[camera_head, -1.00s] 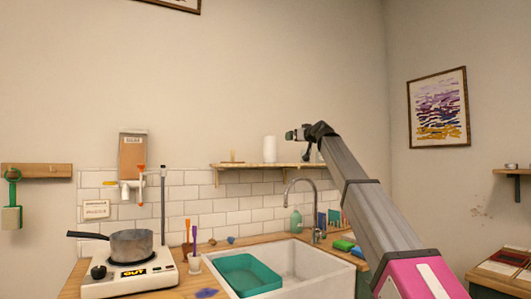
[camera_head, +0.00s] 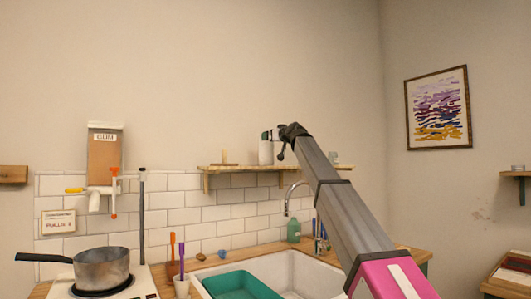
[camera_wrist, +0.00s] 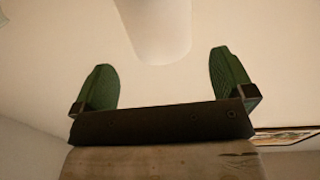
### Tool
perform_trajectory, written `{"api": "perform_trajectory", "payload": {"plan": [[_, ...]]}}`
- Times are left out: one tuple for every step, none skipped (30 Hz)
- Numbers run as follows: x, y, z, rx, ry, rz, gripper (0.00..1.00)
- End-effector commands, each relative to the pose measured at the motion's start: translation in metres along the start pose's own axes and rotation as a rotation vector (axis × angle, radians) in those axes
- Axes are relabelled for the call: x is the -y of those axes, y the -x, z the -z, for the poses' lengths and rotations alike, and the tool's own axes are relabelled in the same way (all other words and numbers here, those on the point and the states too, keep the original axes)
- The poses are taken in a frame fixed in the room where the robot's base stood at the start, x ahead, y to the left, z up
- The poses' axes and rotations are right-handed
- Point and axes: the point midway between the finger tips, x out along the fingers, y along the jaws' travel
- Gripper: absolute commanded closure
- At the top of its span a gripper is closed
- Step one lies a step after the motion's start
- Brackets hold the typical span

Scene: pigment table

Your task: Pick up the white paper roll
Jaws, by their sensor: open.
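The white paper roll (camera_head: 266,153) stands upright on the wooden wall shelf (camera_head: 232,170). My gripper (camera_head: 267,135) is at the top part of the roll in the head view, and covers some of it. In the wrist view, the roll (camera_wrist: 155,28) shows at the top edge, between the lines of the two green fingers. My gripper (camera_wrist: 160,60) is open there, its fingers apart with nothing held. I cannot tell how far the roll is beyond the fingertips.
Small items (camera_head: 224,159) stand on the shelf left of the roll. Below are the white sink (camera_head: 300,272), a faucet (camera_head: 288,198) and a teal tray (camera_head: 240,285). A pot (camera_head: 101,266) sits on a hot plate at left. The wall above the shelf is clear.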

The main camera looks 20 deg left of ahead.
Motion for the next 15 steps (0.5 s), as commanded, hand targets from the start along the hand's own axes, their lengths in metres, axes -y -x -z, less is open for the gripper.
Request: {"api": "perform_trajectory", "payload": {"plan": [[-0.001, -0.011, 0.001, 0.001, 0.0, 0.001, 0.0], [0.0, -0.015, 0.001, 0.001, 0.0, 0.001, 0.0], [0.0, -0.019, 0.001, 0.001, 0.0, 0.001, 0.0], [0.0, -0.021, 0.001, 0.001, 0.0, 0.001, 0.0], [0.0, -0.022, 0.001, 0.001, 0.0, 0.001, 0.0], [0.0, -0.024, 0.001, 0.0, 0.0, 0.001, 0.0], [0.0, -0.025, 0.001, 0.0, 0.0, 0.001, 0.0], [0.0, -0.026, 0.001, 0.0, 0.0, 0.001, 0.0], [0.0, -0.029, 0.0, 0.0, 0.0, 0.001, 0.0], [0.0, -0.032, 0.0, 0.0, 0.0, 0.0, 0.0], [0.0, -0.035, 0.0, 0.0, 0.0, 0.0, 0.0], [0.0, -0.041, 0.0, 0.0, 0.0, 0.0, 0.0], [0.0, -0.045, 0.0, 0.0, 0.0, 0.0, 0.0], [0.0, -0.05, -0.001, 0.0, 0.0, 0.0, 0.0], [0.0, -0.056, -0.001, 0.001, 0.0, 0.0, 0.0]]}}
